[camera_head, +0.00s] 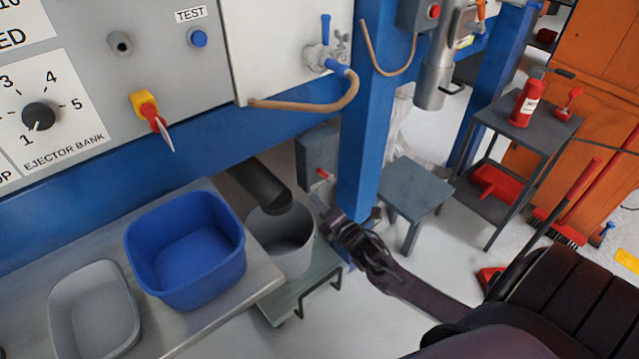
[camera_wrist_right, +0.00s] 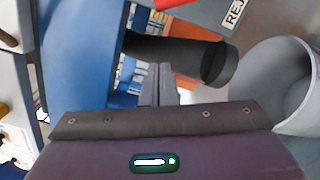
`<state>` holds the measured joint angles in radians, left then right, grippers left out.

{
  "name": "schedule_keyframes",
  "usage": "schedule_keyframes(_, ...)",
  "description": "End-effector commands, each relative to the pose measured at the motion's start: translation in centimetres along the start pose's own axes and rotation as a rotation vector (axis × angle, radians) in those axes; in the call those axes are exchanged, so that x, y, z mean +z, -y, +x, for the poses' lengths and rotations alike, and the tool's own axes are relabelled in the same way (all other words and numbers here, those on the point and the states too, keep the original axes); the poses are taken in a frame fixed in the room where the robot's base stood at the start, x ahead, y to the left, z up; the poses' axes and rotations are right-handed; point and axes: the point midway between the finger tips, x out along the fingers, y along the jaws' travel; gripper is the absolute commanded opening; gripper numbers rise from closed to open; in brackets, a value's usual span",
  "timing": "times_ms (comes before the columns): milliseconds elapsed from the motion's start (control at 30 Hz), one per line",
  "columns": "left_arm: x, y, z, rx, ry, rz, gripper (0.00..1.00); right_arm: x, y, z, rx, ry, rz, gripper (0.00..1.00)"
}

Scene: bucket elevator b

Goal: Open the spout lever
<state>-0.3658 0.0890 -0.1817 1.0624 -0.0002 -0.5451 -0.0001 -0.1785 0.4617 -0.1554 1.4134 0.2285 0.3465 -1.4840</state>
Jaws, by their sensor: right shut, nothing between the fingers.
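A short red-handled lever (camera_head: 323,173) sits on a grey box (camera_head: 315,150) beside the blue column; I take it to be the spout lever. A red part at the top edge of the right wrist view (camera_wrist_right: 178,3) may be the same lever. A black spout tube (camera_head: 262,185) slopes down over a grey bucket (camera_head: 283,240). My right gripper (camera_head: 320,203) is shut and empty, just below the lever and apart from it as far as I can tell. Its fingers (camera_wrist_right: 158,82) point toward the black tube in the wrist view. My left gripper is not in view.
The blue column (camera_head: 368,130) stands close beside my right gripper. A blue tub (camera_head: 185,250) and a grey tub (camera_head: 95,310) stand on the bench at left. A small grey table (camera_head: 415,188) and a shelf stand (camera_head: 530,125) are at right. Open floor lies between.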

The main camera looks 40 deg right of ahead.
Motion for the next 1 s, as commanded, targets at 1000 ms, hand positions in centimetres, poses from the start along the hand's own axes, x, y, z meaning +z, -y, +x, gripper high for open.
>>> schedule_keyframes(1000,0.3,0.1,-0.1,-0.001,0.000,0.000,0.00,4.0,-0.1,4.6,-0.001,-0.001,0.011,0.00)
